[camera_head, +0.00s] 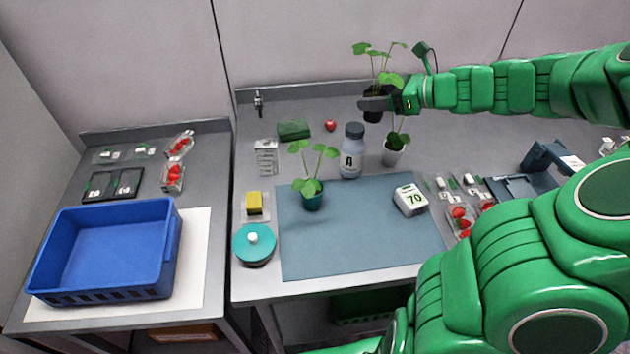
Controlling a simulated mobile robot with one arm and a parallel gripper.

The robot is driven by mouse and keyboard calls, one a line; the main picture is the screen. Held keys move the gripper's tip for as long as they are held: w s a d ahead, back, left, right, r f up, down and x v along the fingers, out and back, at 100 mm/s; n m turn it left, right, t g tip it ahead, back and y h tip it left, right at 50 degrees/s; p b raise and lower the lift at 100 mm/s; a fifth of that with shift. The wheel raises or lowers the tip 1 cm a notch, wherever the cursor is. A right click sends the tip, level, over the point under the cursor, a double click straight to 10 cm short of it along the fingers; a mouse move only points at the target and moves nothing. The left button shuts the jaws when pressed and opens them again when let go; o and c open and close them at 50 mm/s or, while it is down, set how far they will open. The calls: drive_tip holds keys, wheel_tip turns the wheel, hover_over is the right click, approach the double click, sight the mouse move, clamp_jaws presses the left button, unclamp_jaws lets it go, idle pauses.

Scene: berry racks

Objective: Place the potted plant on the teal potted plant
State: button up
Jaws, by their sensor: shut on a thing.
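My gripper (388,104) is at the upper right, above the back of the table. It is shut on a potted plant (373,114) with a dark pot and several green leaves, held upright. The teal potted plant (313,200) stands on the blue-grey mat (350,260), lower left of my gripper. Its leaves spread above its pot. The jaws partly hide the held pot.
A grey-blue bottle (352,150) stands between the teal plant and the light pot. A white box marked 70 (410,200) is on the mat's right. A teal round container (254,246) is left of the mat. A blue crate (100,250) stands on the left table.

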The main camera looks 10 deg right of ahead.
drive_tip(key=s+a+n+g, duration=0.1)
drive_tip(key=s+a, duration=0.1)
drive_tip(key=s, duration=0.1)
drive_tip(key=s+a+r+n+g+y, duration=0.1)
drive_tip(key=s+a, duration=0.1)
drive_tip(key=s, duration=0.2)
drive_tip(key=s+a+r+n, duration=0.1)
drive_tip(key=s+a, duration=0.2)
drive_tip(key=shift+s+r+g+y, duration=0.15)
drive_tip(key=shift+s+g+y, duration=0.15)
drive_tip(key=shift+s+g, duration=0.1)
drive_tip(key=s+a+n+g, duration=0.1)
drive_tip(key=s+a+g, duration=0.15)
drive_tip(key=s, duration=0.45)
drive_tip(key=s+a+n+g, duration=0.1)
drive_tip(key=s+a+n, duration=0.1)
drive_tip(key=s+a, duration=0.3)
drive_tip(key=y, duration=0.1)
hover_over(312, 187)
drive_tip(key=shift+s+f, duration=0.15)
drive_tip(key=shift+f, duration=2.15)
drive_tip(key=shift+s+f, duration=0.1)
drive_tip(key=shift+f, duration=2.2)
drive_tip(key=shift+w+f, duration=0.2)
drive_tip(key=shift+f, duration=1.55)
drive_tip(key=shift+f, duration=0.15)
drive_tip(key=o, duration=1.1)
